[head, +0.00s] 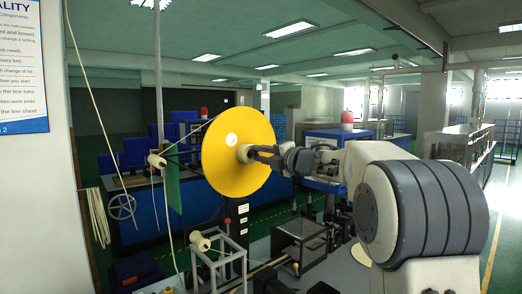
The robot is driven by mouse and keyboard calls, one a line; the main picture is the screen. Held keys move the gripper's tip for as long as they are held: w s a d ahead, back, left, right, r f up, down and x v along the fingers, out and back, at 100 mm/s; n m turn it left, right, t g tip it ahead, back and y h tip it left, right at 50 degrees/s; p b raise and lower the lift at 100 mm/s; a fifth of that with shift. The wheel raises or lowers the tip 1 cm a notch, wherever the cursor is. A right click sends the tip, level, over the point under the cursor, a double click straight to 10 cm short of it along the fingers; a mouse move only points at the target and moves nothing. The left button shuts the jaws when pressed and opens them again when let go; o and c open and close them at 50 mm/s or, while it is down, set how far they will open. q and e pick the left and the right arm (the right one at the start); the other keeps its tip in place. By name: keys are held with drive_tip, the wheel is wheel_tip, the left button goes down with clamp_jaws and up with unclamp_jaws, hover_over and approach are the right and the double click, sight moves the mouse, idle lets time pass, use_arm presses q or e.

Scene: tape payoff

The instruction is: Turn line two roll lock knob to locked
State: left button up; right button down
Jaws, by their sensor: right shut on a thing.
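The yellow roll disc (222,165) stands upright on its stand in the middle of the head view. My right gripper (251,153) reaches in from the right and is shut on the knob. The fingers hide part of the knob, and I see no mark that tells its lock position. My left gripper is not in view.
A pale spool (200,241) sits below the disc, near a metal frame (229,262). A thin pale strand runs down at the left. A handwheel (121,206) stands further back. Blue cabinets (148,213) are behind.

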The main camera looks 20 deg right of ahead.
drive_tip(key=shift+d+m, duration=0.1)
drive_tip(key=shift+m, duration=0.4)
drive_tip(key=c, duration=0.7)
unclamp_jaws()
drive_tip(key=shift+s+d+f, duration=0.1)
drive_tip(key=shift+s+d, duration=0.05)
drive_tip(key=shift+s, duration=0.25)
drive_tip(key=b+v, duration=0.4)
drive_tip(key=v, duration=0.5)
drive_tip(key=shift+s, duration=0.25)
